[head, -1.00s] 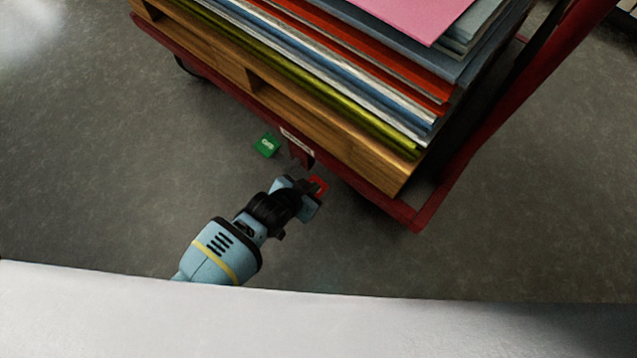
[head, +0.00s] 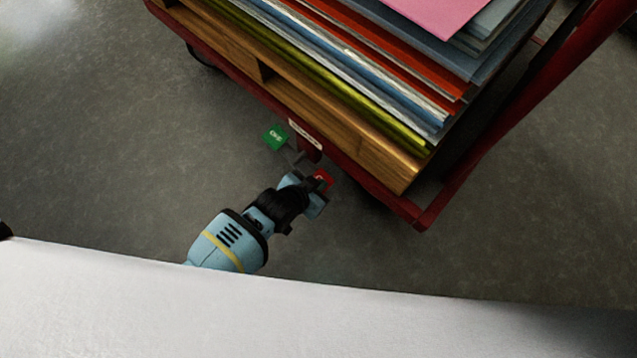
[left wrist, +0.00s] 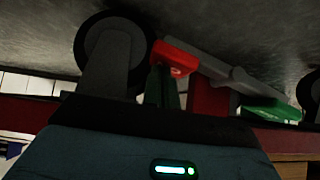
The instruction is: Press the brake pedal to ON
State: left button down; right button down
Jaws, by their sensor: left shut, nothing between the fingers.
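The brake has a green OFF pedal (head: 275,136) and a red pedal (head: 323,179) below the cart's edge. In the head view my left gripper (head: 314,190) is at the red pedal and partly covers it. In the left wrist view the red pedal (left wrist: 176,58) shows just beyond the dark, shut fingers (left wrist: 163,88). The fingertips look close to it or touching; I cannot tell which. The green pedal (left wrist: 271,111) is at the other end of a grey bar, to the right. My right gripper is not in view.
The red cart (head: 425,212) carries a wooden pallet (head: 340,142) with a stack of coloured sheets (head: 400,105). In the left wrist view a dark caster wheel (left wrist: 110,52) stands left of the red pedal. The grey floor (head: 110,150) is clear left of the cart.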

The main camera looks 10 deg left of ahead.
pick_arm(q)
jog(key=shift+s+f, duration=0.2)
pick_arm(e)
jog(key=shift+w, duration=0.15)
